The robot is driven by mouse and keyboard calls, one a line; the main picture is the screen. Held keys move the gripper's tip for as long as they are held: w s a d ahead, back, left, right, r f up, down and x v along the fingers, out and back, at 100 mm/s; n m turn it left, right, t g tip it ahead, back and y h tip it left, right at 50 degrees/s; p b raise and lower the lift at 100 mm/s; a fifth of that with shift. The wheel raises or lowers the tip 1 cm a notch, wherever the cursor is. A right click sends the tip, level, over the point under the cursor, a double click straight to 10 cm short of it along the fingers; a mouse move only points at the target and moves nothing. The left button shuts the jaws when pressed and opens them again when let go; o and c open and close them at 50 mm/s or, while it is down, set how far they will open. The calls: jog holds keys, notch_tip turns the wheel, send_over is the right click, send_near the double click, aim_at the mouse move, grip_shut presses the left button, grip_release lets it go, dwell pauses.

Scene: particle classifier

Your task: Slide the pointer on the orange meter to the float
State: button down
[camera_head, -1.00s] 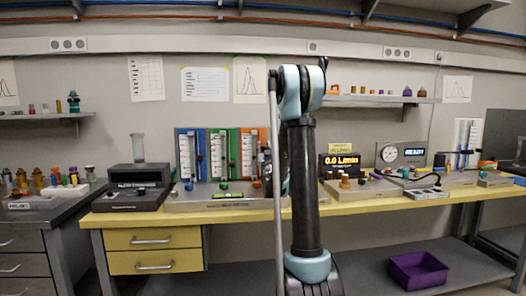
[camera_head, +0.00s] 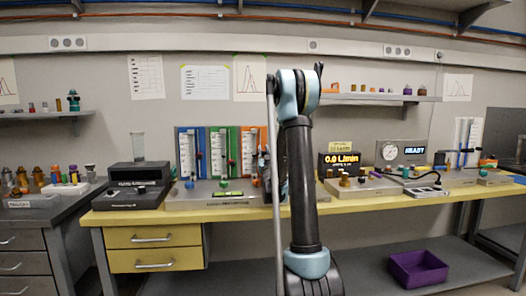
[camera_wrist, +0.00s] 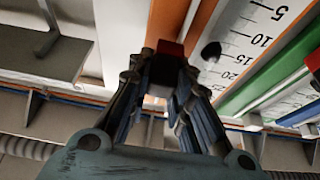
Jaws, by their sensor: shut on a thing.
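The orange meter (camera_head: 243,148) is a tall panel with a white scale, rightmost of three meters on the bench; my arm covers part of its right side. In the wrist view its orange panel (camera_wrist: 204,28) and its scale marks show close up. A dark round float (camera_wrist: 210,51) sits on the scale, by the lower numbers in the picture. The dark red pointer (camera_wrist: 169,47) is between the fingertips of my gripper (camera_wrist: 163,68), which is shut on it. The pointer is left of the float, at nearly the same picture height. My gripper is mostly hidden in the head view.
The green meter (camera_head: 219,150) and blue meter (camera_head: 186,152) stand left of the orange one. The green panel (camera_wrist: 262,75) is close by in the wrist view. Green and red knobs are on the base in front. A lit display (camera_head: 343,160) stands to the right.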

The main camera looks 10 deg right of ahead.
jog(key=shift+f, duration=0.55)
jog(key=c, duration=1.7)
grip_release()
jog(key=shift+r, duration=5)
